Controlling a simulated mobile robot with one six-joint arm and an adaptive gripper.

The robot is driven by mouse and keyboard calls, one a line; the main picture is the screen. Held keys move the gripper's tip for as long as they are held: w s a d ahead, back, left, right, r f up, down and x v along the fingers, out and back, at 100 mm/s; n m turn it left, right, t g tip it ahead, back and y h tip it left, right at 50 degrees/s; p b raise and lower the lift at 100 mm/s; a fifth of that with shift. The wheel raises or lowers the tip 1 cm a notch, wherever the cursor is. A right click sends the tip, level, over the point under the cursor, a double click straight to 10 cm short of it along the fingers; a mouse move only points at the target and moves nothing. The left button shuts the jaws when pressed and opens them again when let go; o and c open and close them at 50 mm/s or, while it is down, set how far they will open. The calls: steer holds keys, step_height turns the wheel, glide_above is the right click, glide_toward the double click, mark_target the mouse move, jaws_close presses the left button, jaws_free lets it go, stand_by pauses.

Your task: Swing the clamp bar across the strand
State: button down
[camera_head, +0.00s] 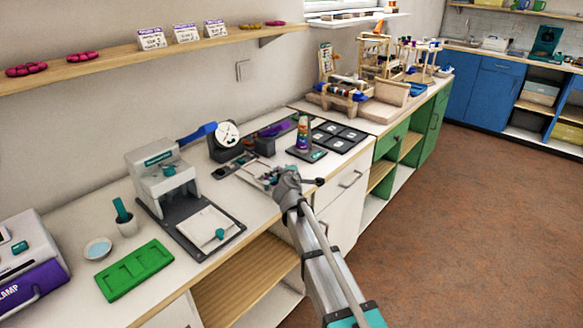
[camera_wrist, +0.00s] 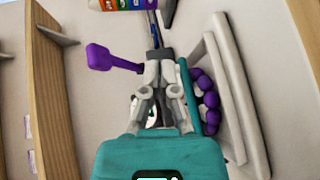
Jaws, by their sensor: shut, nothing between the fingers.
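My gripper (camera_wrist: 155,58) is shut and empty, with its two fingertips together in the wrist view. In the head view my gripper (camera_head: 268,178) is low over the white counter, and my arm partly hides what is around it. A purple bar with a block-shaped end (camera_wrist: 112,60), which looks like the clamp bar, reaches the left side of my fingertips. I cannot tell if they touch. A strand of purple beads (camera_wrist: 207,98) lies right of my fingers, beside pale rails (camera_wrist: 222,85). The bar is on the opposite side of my fingers from the beads.
A rainbow-striped post (camera_head: 302,132) stands on a dark base just beyond my gripper, near a black tray (camera_head: 338,137). A grey press (camera_head: 160,175) stands to the left, with a green tray (camera_head: 135,270) nearer. A round white dial (camera_head: 228,134) stands behind.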

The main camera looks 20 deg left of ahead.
steer(key=s+d+r+p, duration=0.2)
steer(key=s+d+r, duration=0.1)
steer(key=s+d, duration=0.5)
steer(key=shift+s+d+p, duration=0.25)
steer(key=shift+d+p, duration=0.05)
steer(key=shift+d, duration=0.05)
steer(key=shift+d+f, duration=0.1)
steer(key=d+f+m+g+h, duration=0.2)
steer(key=d+f+m, duration=0.15)
steer(key=d, duration=0.45)
steer(key=d+f+m+g+h, duration=0.1)
steer(key=d+f+m+h, duration=0.2)
steer(key=d, duration=0.6)
steer(key=d+f+m+g+h, duration=0.2)
steer(key=d+m, duration=0.3)
steer(key=d, duration=0.3)
steer(key=s+d+f+m+g+y, duration=0.1)
steer(key=s+d+f+m+g, duration=0.2)
steer(key=s+d+m+g, duration=0.35)
steer(key=s+d+f+m+g+y, duration=0.1)
steer(key=s+d+f+m+g, duration=0.2)
steer(key=s+d, duration=0.7)
step_height(320, 180, up, 16)
steer(key=p, duration=1.5)
steer(key=shift+d+p, duration=0.15)
steer(key=shift+p, duration=0.25)
